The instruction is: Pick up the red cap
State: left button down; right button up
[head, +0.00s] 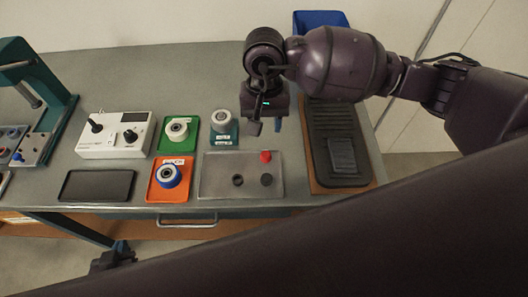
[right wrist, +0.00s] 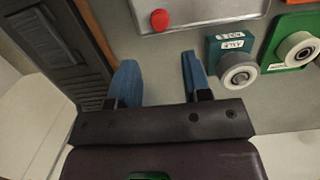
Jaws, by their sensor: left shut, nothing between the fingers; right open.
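The red cap (head: 265,156) sits at the back right of a grey tray (head: 215,182) on the workbench. It also shows near the top of the right wrist view (right wrist: 160,20). My right gripper (head: 264,126) hangs over the bench just behind the cap, apart from it. In the right wrist view its two blue fingers (right wrist: 159,62) are spread with nothing between them, and the cap lies beyond their tips. My left gripper (head: 114,258) is low at the left, below the bench's front edge; it is shut and empty.
A brown-edged black tray (head: 318,178) stands close on the right. A control box (head: 114,143) and dark panel (head: 97,186) lie further left. Two dark round spots mark the grey tray's front.

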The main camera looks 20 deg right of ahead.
send_over(266, 154)
jog(key=f, duration=0.4)
jog(key=shift+w+a+f, duration=0.15)
jog(key=shift+w+f, duration=0.1)
jog(key=shift+f, duration=0.15)
jog(key=shift+f+p, duration=0.4)
jog(key=shift+f, duration=0.35)
notch_tip(266, 154, down, 3)
jog(key=shift+s+f+p, duration=0.15)
jog(key=shift+p, duration=0.25)
jog(key=shift+f, duration=0.6)
jog(key=shift+c, duration=0.2)
jog(key=c, duration=0.6)
